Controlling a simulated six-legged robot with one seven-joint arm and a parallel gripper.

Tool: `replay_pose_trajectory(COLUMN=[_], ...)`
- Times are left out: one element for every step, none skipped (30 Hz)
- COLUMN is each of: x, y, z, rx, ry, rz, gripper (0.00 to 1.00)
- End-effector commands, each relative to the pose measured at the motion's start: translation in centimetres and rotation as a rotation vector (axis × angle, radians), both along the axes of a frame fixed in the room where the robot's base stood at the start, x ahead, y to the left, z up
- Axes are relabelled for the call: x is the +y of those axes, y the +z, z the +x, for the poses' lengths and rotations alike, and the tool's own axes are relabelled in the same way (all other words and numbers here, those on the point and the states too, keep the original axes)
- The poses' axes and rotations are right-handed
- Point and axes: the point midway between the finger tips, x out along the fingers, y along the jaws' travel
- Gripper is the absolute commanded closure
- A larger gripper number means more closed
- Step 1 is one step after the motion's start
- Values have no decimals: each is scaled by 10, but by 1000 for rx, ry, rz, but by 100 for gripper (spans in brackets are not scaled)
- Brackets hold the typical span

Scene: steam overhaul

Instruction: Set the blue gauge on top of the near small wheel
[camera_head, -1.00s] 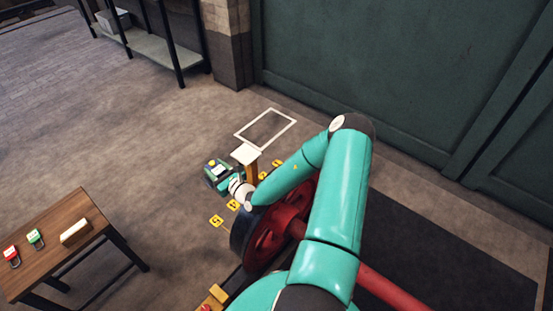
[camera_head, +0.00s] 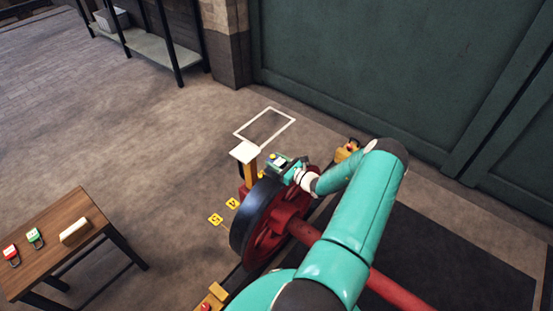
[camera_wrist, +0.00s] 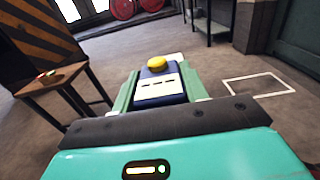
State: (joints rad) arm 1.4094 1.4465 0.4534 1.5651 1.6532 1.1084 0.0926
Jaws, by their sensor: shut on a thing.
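The blue gauge (camera_wrist: 163,88), a dark blue block with a yellow knob and a pale label face, sits between my gripper's green fingers in the wrist view. My gripper (camera_head: 282,164) is shut on it. In the head view the blue gauge (camera_head: 279,159) is small and partly covered by the gripper. A red wheel with a dark rim (camera_head: 245,226) stands upright on a red axle, the nearest wheel in the head view. The gripper appears near the far upper part of its rim; I cannot tell whether they touch.
A post with a white top plate (camera_head: 245,152) stands just left of the gripper. Yellow number markers (camera_head: 215,219) lie on the floor. A wooden table (camera_head: 55,232) at left holds a red item, a green item and a pale block. A white floor outline (camera_head: 265,125) is empty.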

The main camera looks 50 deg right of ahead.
Motion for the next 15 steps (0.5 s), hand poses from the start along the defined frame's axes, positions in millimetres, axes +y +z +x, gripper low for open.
replay_pose_trajectory(x=[1, 1, 1, 1, 1, 1, 1, 1, 1, 1, 1, 1, 1, 0, 1], y=[-6, -9, -13, -16, -19, -24, -27, -30, -34, -37, -40, -44, -46, -49, -52], z=[0, 1, 1, 1, 1, 1, 1, 1, 1, 1, 1, 1, 1, 1, 1], rx=[-1, -1, -1, -1, -1, -1, -1, -1, -1, -1, -1, -1, -2, -2, -2], ry=[1, 1, 0, 1, 1, 0, 0, 1, 1, 0, 0, 0, 0, 0, 0], rz=[1, 0, 1, 1, 1, 0, 1, 1, 0, 0, 0, 1, 0, 0, 0], gripper=[91, 91, 91, 91, 91, 91, 91, 91, 91, 91, 91, 91, 91, 91, 91])
